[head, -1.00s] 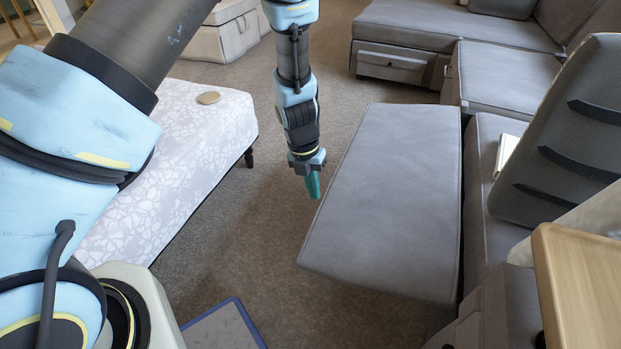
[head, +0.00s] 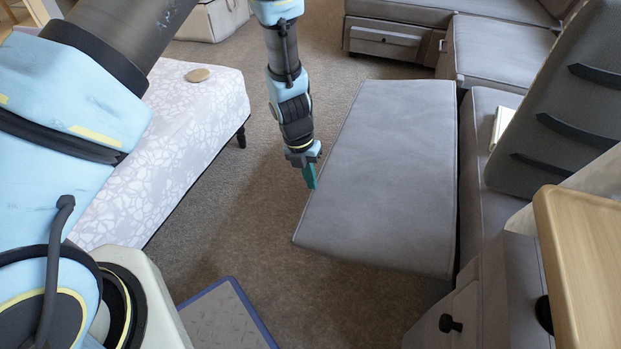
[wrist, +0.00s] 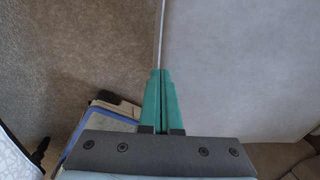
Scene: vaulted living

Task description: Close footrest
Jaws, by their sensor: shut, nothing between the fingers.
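The grey footrest (head: 385,175) extends out from the grey sofa (head: 485,140), a flat padded panel over the carpet. My gripper (head: 311,180) is at the left edge of the footrest in the head view, its teal fingers pointing down. In the wrist view the fingers of my gripper (wrist: 160,95) are together with nothing between them, and the footrest (wrist: 240,60) fills the right side, its edge running up from the fingertips. I cannot tell whether the fingertips touch that edge.
A blue-edged grey mat (head: 225,320) lies at the bottom. A wooden tabletop (head: 585,250) is at the lower right. Carpet (head: 250,210) is free between bench and footrest.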

